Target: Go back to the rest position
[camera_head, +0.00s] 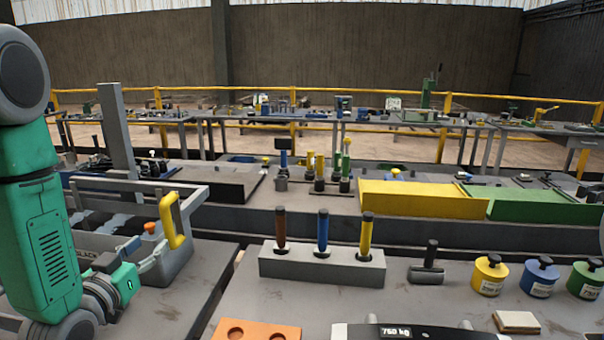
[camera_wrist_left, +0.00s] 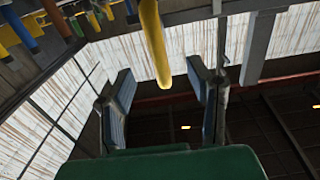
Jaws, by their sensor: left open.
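My left arm (camera_head: 42,240) comes in from the left, green with dark grey joints. Its gripper (camera_head: 152,260) is low, just below and beside the yellow handle (camera_head: 174,222) on the grey rack frame. In the left wrist view the two dark ribbed fingers of the gripper (camera_wrist_left: 158,72) stand wide apart. The lower end of the yellow handle (camera_wrist_left: 153,45) shows between and beyond the fingertips, with no finger visibly closed on it. My right gripper does not show in either view.
A grey block (camera_head: 322,266) holds brown, blue and yellow-handled tools. Yellow (camera_head: 489,275), blue (camera_head: 540,278) and green (camera_head: 586,280) weights stand at right. A dark hammer-like tool (camera_head: 427,265), orange holed block (camera_head: 256,330) and grey post (camera_head: 117,130) are nearby. Bare tabletop lies between them.

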